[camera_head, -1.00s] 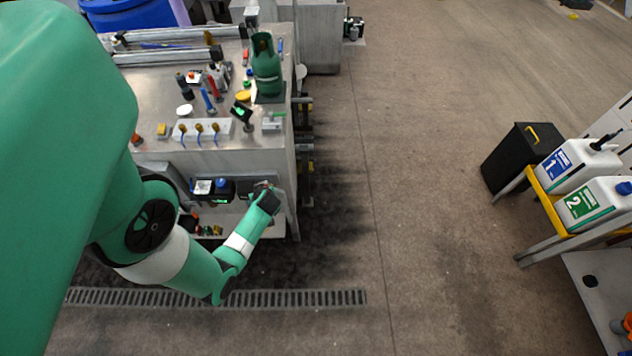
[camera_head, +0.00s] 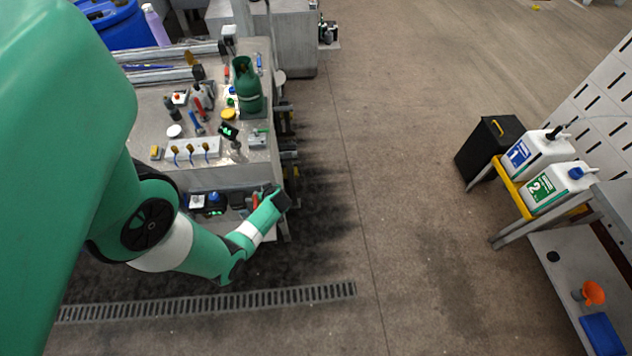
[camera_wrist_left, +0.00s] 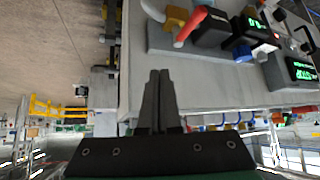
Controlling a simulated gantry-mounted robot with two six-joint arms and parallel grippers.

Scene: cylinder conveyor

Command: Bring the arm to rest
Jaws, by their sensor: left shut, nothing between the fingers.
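My left arm (camera_head: 205,250) comes in from the left of the head view and reaches to the right front corner of the metal workbench (camera_head: 240,175). Its dark wrist end is at that corner, and the fingers are hard to make out there. In the left wrist view my left gripper (camera_wrist_left: 160,82) is shut and empty, its two fingers together. The fingers show in front of the edge of a grey bench surface. My right gripper is not in view.
In the left wrist view a red-handled valve (camera_wrist_left: 200,25) and green-lit displays are close on the right. Open floor (camera_head: 390,190) lies right of the bench; white canisters (camera_head: 545,182) stand farther right.

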